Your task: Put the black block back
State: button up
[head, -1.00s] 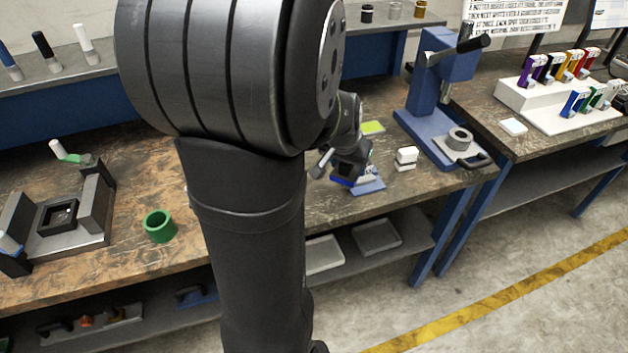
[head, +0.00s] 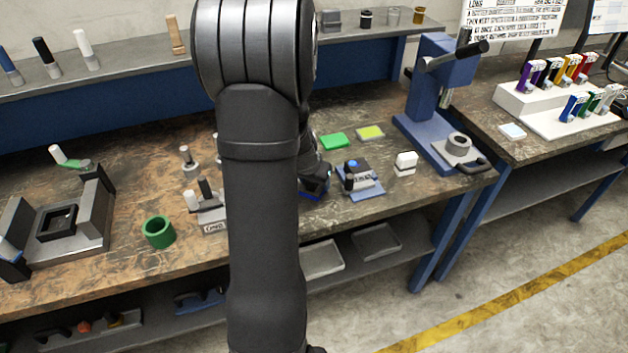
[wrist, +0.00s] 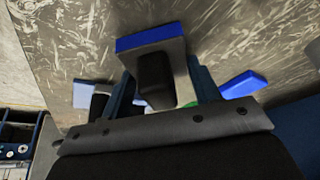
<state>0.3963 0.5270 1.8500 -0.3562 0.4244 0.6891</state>
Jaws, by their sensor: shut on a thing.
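My gripper (head: 314,182) is at the middle of the workbench in the head view, partly hidden behind my arm. In the wrist view, my gripper (wrist: 163,90) is shut on a black block (wrist: 157,80). The black block is fixed to or in front of a grey plate with a bright blue edge (wrist: 150,43). In the head view the held piece (head: 312,196) shows as dark with a blue strip, close to the bench top. Whether it touches the bench cannot be told.
A blue stand (head: 368,190) with small parts is right of my gripper. A labelled grey holder (head: 214,226) and a green ring (head: 159,232) are to the left. A blue press (head: 428,105) stands at right.

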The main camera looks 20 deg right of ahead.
jog(key=o, duration=1)
jog(key=shift+f, duration=0.1)
jog(key=shift+c, duration=0.2)
jog(key=shift+s+a+r, duration=0.1)
jog(key=shift+r, duration=0.6)
jog(key=v, duration=1.1)
jog(key=shift+f, duration=0.1)
jog(key=x, duration=1.2)
jog(key=shift+f, duration=0.15)
